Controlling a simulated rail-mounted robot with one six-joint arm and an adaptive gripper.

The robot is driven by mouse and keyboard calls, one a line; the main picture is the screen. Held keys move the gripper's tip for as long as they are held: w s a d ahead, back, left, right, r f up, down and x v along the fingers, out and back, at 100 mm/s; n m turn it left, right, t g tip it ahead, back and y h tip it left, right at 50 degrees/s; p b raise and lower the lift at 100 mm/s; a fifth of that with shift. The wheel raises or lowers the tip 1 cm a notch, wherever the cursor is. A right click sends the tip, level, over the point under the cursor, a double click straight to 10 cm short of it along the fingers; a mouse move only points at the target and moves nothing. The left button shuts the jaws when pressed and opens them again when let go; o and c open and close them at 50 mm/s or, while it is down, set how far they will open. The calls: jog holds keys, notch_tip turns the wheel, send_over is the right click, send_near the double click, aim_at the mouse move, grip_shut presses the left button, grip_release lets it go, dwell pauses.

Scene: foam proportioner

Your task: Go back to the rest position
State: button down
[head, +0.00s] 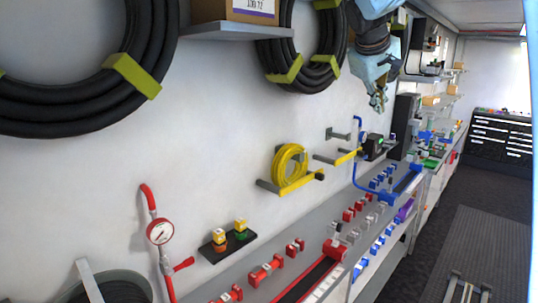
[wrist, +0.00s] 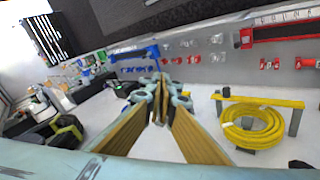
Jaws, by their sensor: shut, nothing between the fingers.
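My gripper (head: 378,102) hangs high in front of the white wall in the head view, fingers pointing down, to the right of the upper hose coil. In the wrist view my gripper (wrist: 160,82) shows its two long fingers meeting at the tips. It is shut and nothing is between the fingers. It touches nothing that I can see.
A coiled yellow hose (head: 290,165) hangs on a wall bracket below left of the gripper; it also shows in the wrist view (wrist: 252,126). A black hose coil (head: 305,45) hangs close to the arm. A bench (head: 322,220) with red and blue fittings runs below.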

jog(key=s+a+f+m+y+b, duration=0.1)
jog(key=s+a+f, duration=0.4)
jog(key=s, duration=1.5)
jog(key=s+a+f+m+g+y+b, duration=0.1)
jog(key=s+a+f, duration=0.4)
jog(key=s, duration=1.6)
jog(key=s+a+f+m+g+y+b, duration=0.1)
jog(key=s+a+f, duration=0.4)
jog(key=s+f, duration=0.7)
jog(key=s+m+y+b, duration=0.1)
jog(key=s+b, duration=0.1)
jog(key=s, duration=0.7)
jog(key=shift+f+m+y+b, duration=0.25)
jog(key=shift+m+y+b, duration=0.05)
jog(key=shift+y+b, duration=0.1)
